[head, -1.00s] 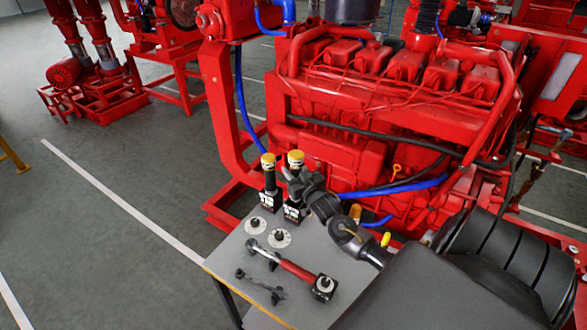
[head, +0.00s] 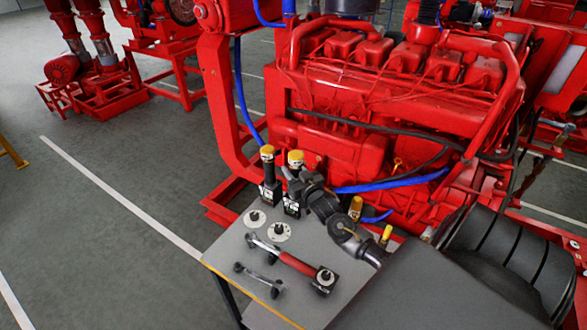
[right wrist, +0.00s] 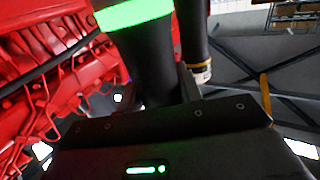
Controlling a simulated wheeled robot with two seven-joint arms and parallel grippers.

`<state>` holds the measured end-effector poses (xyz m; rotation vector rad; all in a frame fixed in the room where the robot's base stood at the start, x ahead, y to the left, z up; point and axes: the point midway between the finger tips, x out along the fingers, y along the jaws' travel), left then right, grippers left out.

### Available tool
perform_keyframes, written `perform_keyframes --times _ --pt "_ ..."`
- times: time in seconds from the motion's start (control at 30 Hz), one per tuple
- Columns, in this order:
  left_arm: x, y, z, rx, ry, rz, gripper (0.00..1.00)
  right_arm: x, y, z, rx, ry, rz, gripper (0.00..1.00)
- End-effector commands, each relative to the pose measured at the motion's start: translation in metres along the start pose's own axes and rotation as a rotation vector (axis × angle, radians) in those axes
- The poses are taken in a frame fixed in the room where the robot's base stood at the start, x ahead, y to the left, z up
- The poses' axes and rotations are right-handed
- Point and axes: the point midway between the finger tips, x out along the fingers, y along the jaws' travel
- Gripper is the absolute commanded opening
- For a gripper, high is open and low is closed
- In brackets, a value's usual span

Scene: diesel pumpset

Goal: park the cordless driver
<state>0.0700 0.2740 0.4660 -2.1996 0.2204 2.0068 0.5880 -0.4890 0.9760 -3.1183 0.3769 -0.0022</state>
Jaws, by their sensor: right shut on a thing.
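Two black upright tools with yellow tops and blocky, white-marked bases show at the table's back left corner in the head view. The left one (head: 269,178) stands free. The right one (head: 292,206), which I take for the cordless driver, is at my right gripper (head: 290,174), which is shut on its upper body. Whether its base touches the table is unclear. In the right wrist view the held dark body (right wrist: 150,60) has a bright green band and rises from the gripper. The other tool (right wrist: 195,45) shows close behind it. My left gripper is out of view.
A red engine (head: 390,110) stands close behind.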

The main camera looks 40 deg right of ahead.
Motion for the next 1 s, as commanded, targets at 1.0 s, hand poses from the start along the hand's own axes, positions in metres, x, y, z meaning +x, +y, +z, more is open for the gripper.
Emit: perform_keyframes --times 1.0 --pt "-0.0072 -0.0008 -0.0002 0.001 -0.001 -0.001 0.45 0.0005 0.0 -0.0028 0.0 0.005 0.0 0.0"
